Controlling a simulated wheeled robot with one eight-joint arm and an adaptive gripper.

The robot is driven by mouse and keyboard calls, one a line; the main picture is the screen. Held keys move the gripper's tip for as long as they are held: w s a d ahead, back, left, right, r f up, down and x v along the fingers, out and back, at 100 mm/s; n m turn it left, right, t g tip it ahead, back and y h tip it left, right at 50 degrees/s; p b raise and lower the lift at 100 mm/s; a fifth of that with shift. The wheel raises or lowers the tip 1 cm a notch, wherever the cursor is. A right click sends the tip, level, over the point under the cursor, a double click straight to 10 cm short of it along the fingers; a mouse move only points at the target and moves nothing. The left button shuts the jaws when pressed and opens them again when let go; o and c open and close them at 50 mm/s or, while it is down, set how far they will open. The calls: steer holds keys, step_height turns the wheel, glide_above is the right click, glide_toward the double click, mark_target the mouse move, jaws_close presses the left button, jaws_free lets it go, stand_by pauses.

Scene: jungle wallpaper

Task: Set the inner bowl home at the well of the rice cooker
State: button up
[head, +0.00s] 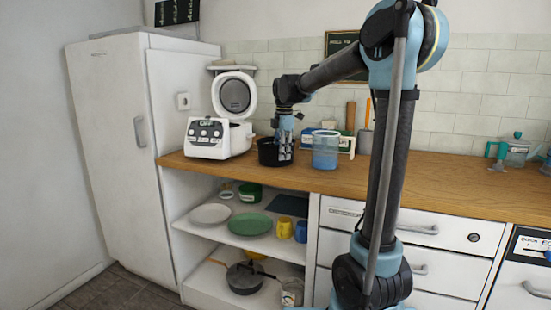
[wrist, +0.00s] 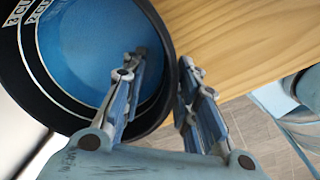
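The inner bowl (head: 268,153) is black outside and stands upright on the wooden counter, just right of the rice cooker. The wrist view shows the bowl (wrist: 85,45) with its blue inside and pale markings. My gripper (head: 285,158) is at the bowl's right side, pointing down. In the wrist view my gripper (wrist: 162,65) straddles the rim, one finger inside and one outside. The fingers are parted, with a gap showing beside the wall. The white rice cooker (head: 207,139) has its lid (head: 234,95) raised. Its well is hidden behind the front panel.
A translucent blue container (head: 325,150) stands close right of my gripper. Behind are a white rack (head: 346,143) with boxes and upright boards. The fridge (head: 110,150) is left of the cooker.

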mark_target(282, 166)
steer(key=shift+f, duration=1.7)
jaws_close()
